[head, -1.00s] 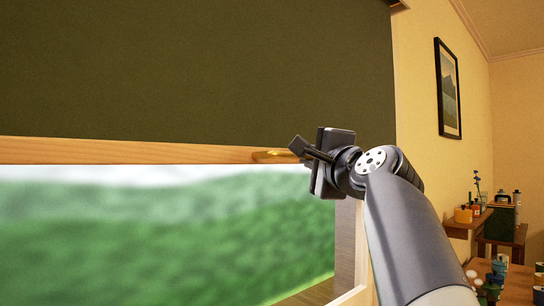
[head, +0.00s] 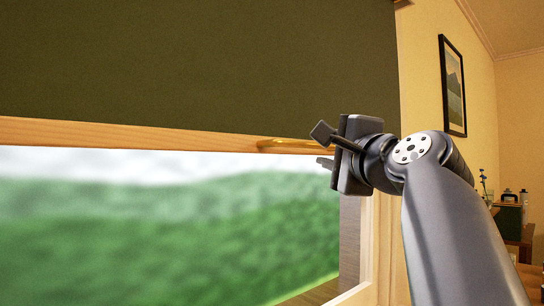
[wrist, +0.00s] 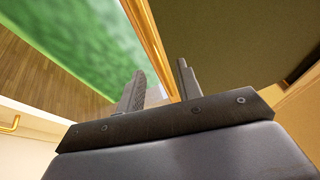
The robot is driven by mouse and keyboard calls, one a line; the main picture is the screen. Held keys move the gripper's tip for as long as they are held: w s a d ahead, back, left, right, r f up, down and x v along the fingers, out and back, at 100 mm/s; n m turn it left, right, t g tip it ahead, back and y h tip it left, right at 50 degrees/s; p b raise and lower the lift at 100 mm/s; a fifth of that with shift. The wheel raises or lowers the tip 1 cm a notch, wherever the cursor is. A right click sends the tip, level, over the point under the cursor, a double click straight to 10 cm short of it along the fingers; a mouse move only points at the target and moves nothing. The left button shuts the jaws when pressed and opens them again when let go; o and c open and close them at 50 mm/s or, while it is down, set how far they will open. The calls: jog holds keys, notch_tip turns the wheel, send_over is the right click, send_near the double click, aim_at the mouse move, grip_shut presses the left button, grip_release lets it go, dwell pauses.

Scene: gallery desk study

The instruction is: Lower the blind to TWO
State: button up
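The dark green blind (head: 200,60) hangs across the window, with a pale wooden rail (head: 120,135) along its bottom edge. A brass handle (head: 285,146) sits on the rail near its right end. My gripper (head: 324,147) is open at the right end of the handle, one finger above it and one below. In the wrist view, my gripper (wrist: 162,85) has its fingers apart, and a long golden-brown bar (wrist: 148,40) runs between their lines. I cannot tell whether either finger touches it. No scale or mark reading TWO is visible.
The window pane (head: 150,220) shows blurred green hills below the rail. The window frame (head: 368,250) stands close under my gripper. A framed picture (head: 453,85) hangs on the right wall. A shelf with small objects (head: 510,198) is at far right.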

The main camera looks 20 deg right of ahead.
aim_at(317, 144)
jog(key=s, duration=0.2)
jog(key=s+f+b, duration=0.1)
jog(key=s, duration=0.2)
jog(key=shift+s+a+b, duration=0.15)
jog(key=shift+b, duration=0.15)
jog(key=w+p, duration=0.1)
jog(key=w, duration=0.2)
jog(key=w+r+p, duration=0.1)
jog(key=w+p, duration=0.1)
jog(key=w, duration=0.2)
jog(key=w+r+p, duration=0.1)
jog(key=w+p, duration=0.1)
jog(key=w, duration=0.1)
jog(key=shift+w+d+r, duration=0.1)
jog(key=shift+w+d, duration=0.2)
jog(key=shift+w, duration=0.1)
